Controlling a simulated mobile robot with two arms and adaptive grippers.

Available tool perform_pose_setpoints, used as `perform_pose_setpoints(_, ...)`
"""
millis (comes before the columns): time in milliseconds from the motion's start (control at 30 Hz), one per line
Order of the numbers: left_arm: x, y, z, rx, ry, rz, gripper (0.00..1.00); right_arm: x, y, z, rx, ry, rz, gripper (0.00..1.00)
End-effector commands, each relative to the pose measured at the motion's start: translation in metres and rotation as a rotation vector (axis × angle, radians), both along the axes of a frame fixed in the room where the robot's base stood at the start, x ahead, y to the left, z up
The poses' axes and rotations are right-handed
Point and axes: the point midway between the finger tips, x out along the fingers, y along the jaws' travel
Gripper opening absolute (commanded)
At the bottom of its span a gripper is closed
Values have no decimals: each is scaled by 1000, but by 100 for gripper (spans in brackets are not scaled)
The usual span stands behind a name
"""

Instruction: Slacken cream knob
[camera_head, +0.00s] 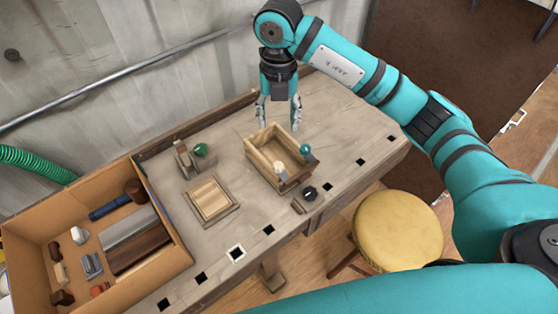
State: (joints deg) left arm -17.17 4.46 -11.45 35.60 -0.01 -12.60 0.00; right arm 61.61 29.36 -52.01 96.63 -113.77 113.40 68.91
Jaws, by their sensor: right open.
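A teal knob (305,150) stands at the box's right end. My right gripper (278,118) hangs pointing down over the back of the box, beyond the cream knob and apart from it. Its fingers are spread, with nothing between them. I cannot tell its exact height above the box. My left gripper is not in view.
A black knob (310,193) sits at the bench's front edge. A green knob (201,149) on a wooden piece and a square wooden frame (211,200) stand left. A cardboard box (179,262) of tools fills the left. A yellow stool (398,230) stands in front. The bench's right end is clear.

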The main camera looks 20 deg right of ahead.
Motion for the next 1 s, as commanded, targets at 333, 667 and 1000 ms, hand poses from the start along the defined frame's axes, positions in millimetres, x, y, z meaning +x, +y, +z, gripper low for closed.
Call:
perform_pose_setpoints(333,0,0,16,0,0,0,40,-2,-2,-50,-10,9,-4,52)
perform_pose_setpoints(667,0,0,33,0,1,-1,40,-2,-2,-123,-8,8,-2,52)
perform_pose_setpoints(1000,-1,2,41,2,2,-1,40,-1,-1,-168,-7,5,-2,52)
